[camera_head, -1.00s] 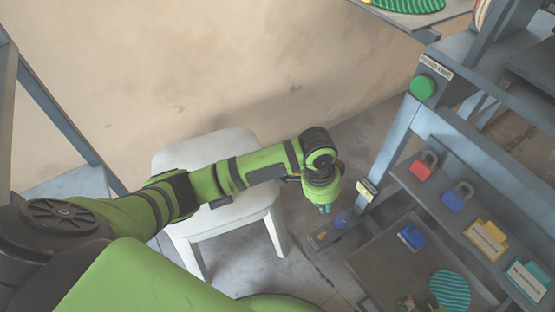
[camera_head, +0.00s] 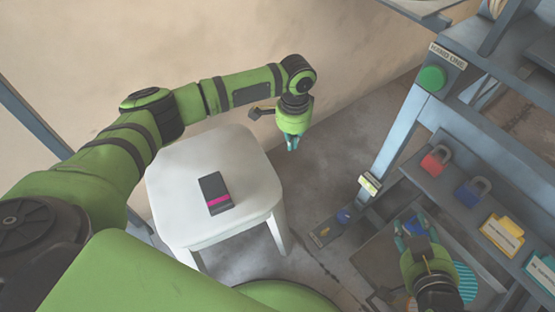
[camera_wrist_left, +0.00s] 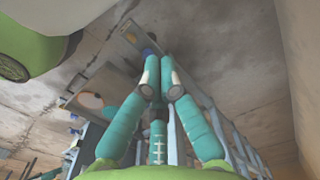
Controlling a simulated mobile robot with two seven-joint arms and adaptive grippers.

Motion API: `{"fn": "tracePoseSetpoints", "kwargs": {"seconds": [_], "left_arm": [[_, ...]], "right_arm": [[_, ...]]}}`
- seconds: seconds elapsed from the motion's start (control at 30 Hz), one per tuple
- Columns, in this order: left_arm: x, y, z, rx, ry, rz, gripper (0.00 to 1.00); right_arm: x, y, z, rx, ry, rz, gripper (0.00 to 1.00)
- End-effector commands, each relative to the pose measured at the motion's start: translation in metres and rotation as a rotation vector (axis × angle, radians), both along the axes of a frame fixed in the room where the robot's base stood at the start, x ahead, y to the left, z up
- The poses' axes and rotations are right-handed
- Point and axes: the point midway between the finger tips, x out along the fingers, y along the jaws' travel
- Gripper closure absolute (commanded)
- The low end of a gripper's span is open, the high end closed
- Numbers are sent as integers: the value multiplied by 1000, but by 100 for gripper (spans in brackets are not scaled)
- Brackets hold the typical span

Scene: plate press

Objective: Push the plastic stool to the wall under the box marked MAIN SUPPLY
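The white plastic stool (camera_head: 245,160) stands upright on the floor close to the beige wall in the head view. My left arm passes above and behind its far side. My left gripper (camera_head: 292,143) hangs to the right of the seat, apart from it, with its fingers together and empty. Its teal fingers also show in the left wrist view (camera_wrist_left: 162,85), tips nearly meeting. My right gripper (camera_head: 413,224) is at the lower right, fingers spread, over the lower part of the metal rack. No box marked MAIN SUPPLY is in view.
A dark case with a pink stripe (camera_head: 215,193) lies on the stool seat. The grey-blue rack (camera_head: 402,130) stands at right, with a green button (camera_head: 432,79), a red padlock (camera_head: 436,160) and a blue padlock (camera_head: 473,191). Floor between stool and rack is mostly clear.

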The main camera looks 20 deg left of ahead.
Motion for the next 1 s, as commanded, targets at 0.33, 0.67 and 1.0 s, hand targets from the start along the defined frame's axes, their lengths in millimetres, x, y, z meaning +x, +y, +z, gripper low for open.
{"fn": "tracePoseSetpoints", "kwargs": {"seconds": [0.33, 0.67, 1.0], "left_arm": [[0, 0, -35, 0, 0, -1, 100], [0, 0, -63, 0, 0, -1, 100], [-27, 26, -61, 0, -1, -1, 100]], "right_arm": [[25, 26, 65, 83, -369, 55, 60], [21, 46, 134, 174, -717, 112, 60], [9, 52, 165, 217, -876, 137, 60]]}}
